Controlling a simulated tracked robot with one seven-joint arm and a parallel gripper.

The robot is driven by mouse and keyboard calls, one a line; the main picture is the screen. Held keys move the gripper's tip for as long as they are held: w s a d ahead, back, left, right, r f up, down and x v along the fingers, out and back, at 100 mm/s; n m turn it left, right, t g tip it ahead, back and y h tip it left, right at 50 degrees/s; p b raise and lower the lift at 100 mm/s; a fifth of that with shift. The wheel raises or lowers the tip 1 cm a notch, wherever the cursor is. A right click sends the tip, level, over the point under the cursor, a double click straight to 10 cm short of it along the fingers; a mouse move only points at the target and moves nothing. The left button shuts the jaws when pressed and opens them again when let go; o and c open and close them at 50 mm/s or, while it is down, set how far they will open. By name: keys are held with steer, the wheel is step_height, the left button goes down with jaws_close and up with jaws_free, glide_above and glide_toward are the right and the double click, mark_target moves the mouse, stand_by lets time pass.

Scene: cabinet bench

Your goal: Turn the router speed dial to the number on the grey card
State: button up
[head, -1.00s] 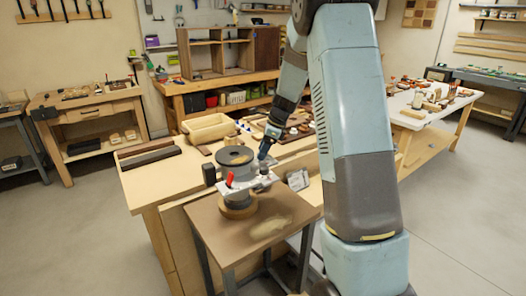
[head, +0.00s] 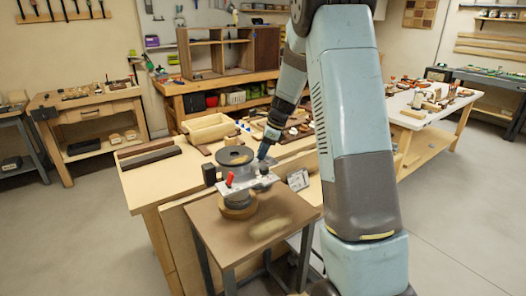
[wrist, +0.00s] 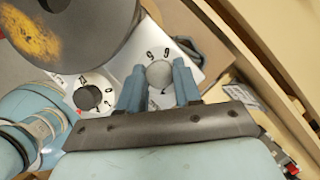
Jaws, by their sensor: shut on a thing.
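The router (head: 237,184), with a round grey top and a red lever, stands on the small brown table. My gripper (head: 264,153) reaches down to a pale plate at its right side. In the wrist view my gripper (wrist: 158,80) has its two blue fingers shut on a round grey knob (wrist: 159,73), one on each side. The knob sits on a white plate with numbers around it; some are hidden by the fingers. A second dial with a dark knob (wrist: 88,97) lies to its left. A small grey card (head: 298,179) stands right of the router; its writing is too small to read.
The router's large grey disc (wrist: 75,35) fills the upper left of the wrist view. The front of the brown table (head: 215,225) is clear.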

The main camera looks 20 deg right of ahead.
steer(key=shift+n, duration=0.4)
steer(key=n+g, duration=0.1)
steer(key=n, duration=0.1)
steer(key=n+g, duration=0.1)
steer(key=n, duration=0.1)
steer(key=shift+w+n, duration=0.2)
steer(key=shift+n, duration=0.1)
steer(key=n+g, duration=0.1)
steer(key=n, duration=0.3)
steer(key=shift+w+n+g, duration=0.15)
steer(key=shift+n+g, duration=0.15)
steer(key=shift+g, duration=0.1)
steer(key=n+h, duration=0.1)
steer(key=n, duration=0.1)
steer(key=n+g, duration=0.1)
steer(key=n, duration=0.2)
steer(key=shift+w+a+h, duration=0.1)
steer(key=shift+h, duration=0.3)
steer(key=shift+a+n+g+h, duration=0.1)
steer(key=shift+n+g+h, duration=0.3)
steer(key=shift+n, duration=0.8)
steer(key=shift+n+g+h, duration=0.3)
steer(key=shift+n+h, duration=0.1)
steer(key=shift+n, duration=0.8)
steer(key=o, duration=1)
steer(key=shift+o, duration=0.2)
